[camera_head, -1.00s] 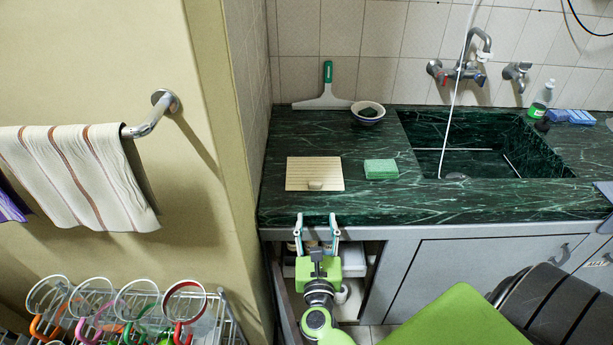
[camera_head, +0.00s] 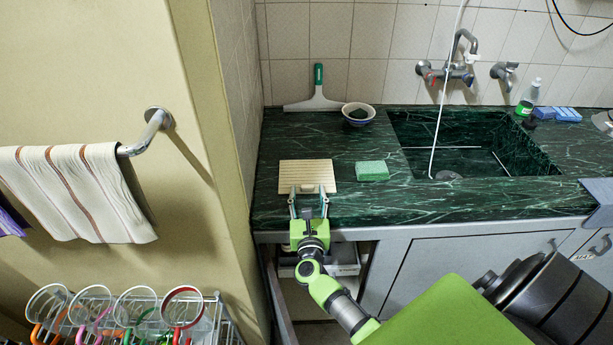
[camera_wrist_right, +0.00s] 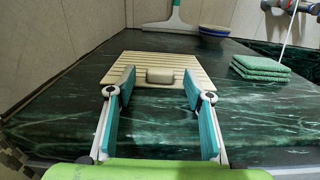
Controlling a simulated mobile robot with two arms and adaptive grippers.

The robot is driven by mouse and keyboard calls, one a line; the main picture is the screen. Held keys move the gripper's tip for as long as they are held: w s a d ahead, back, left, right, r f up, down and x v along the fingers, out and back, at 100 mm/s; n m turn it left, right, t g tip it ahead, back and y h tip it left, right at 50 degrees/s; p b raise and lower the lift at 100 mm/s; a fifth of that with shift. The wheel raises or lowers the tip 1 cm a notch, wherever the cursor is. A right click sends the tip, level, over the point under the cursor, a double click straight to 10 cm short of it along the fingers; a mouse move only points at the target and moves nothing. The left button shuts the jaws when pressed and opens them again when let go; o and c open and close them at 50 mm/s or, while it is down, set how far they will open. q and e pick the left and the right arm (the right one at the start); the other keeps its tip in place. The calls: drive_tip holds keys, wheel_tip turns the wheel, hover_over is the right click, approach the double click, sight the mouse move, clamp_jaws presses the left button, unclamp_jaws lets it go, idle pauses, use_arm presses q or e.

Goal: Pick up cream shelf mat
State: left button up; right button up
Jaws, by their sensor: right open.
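The cream shelf mat (camera_head: 306,172) is a ribbed, flat square lying on the green marble counter, left of the sink. A small raised block sits at its near edge. It also shows in the right wrist view (camera_wrist_right: 150,64), with the block (camera_wrist_right: 160,76) facing me. My right gripper (camera_head: 308,190) is open at the mat's near edge. In the right wrist view its teal fingers (camera_wrist_right: 158,85) spread to either side of the block, with nothing between them that I can see held. My left gripper is not in view.
A green sponge stack (camera_head: 372,171) lies right of the mat. A squeegee (camera_head: 315,95) and a bowl (camera_head: 358,113) stand behind. The sink (camera_head: 470,150) opens to the right. A wall (camera_head: 205,120) bounds the left, with a cup rack (camera_head: 130,315) below.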

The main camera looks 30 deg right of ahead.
drive_tip(key=c, duration=1.2)
drive_tip(key=shift+r, duration=0.1)
